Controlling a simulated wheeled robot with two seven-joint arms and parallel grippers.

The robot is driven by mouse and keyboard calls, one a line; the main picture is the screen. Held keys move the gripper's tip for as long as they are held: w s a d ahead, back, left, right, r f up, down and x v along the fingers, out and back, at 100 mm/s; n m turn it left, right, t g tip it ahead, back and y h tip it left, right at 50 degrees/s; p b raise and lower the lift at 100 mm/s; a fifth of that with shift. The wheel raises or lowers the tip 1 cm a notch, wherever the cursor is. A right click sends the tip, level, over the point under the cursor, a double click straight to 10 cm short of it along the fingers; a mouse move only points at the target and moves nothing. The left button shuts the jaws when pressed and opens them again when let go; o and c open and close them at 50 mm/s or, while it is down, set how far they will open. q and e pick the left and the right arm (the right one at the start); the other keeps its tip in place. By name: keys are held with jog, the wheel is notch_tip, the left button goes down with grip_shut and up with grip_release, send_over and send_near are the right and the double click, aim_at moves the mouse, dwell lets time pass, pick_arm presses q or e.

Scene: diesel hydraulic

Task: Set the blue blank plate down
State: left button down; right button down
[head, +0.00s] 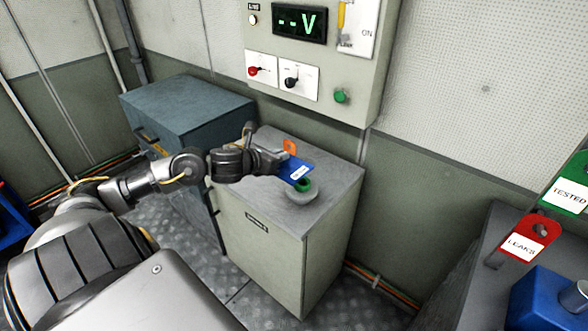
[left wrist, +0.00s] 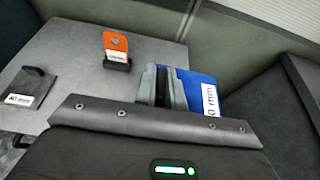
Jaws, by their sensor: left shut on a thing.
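The blue blank plate (head: 297,171), with a white label, is held by my left gripper (head: 281,166) over the top of the grey-green cabinet (head: 335,181). In the left wrist view the blue plate (left wrist: 197,82) shows beside the gripper fingers (left wrist: 163,88), its label reading partly "0 mm". The gripper is shut on it. Whether the plate touches anything below cannot be told. In the head view a green ring (head: 304,186) on a round grey base (head: 301,196) lies just below and beside the plate. My right gripper is not in view.
An orange plate (left wrist: 116,42) stands in a small dark holder (left wrist: 117,63) on the cabinet top. A panel with a lit display (head: 299,23) hangs above. Red and green tags (head: 531,237) are at the right.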

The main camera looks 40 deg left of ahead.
aim_at(292, 160)
pick_arm(q)
jog(key=w+f, duration=0.3)
jog(key=w, duration=0.1)
jog(key=w+f, duration=0.2)
jog(key=shift+w+a+f+p, duration=0.1)
jog(key=shift+a+f+p, duration=0.25)
jog(key=shift+a+p, duration=0.05)
jog(key=shift+w+f, duration=0.15)
jog(key=shift+f, duration=0.15)
jog(key=f+p, duration=0.1)
jog(key=f, duration=0.2)
jog(key=shift+w, duration=0.2)
jog(key=shift+f, duration=0.2)
jog(key=shift+f, duration=0.2)
jog(key=c, duration=1.5)
grip_release()
jog(key=shift+c, duration=0.2)
jog(key=shift+o, duration=0.3)
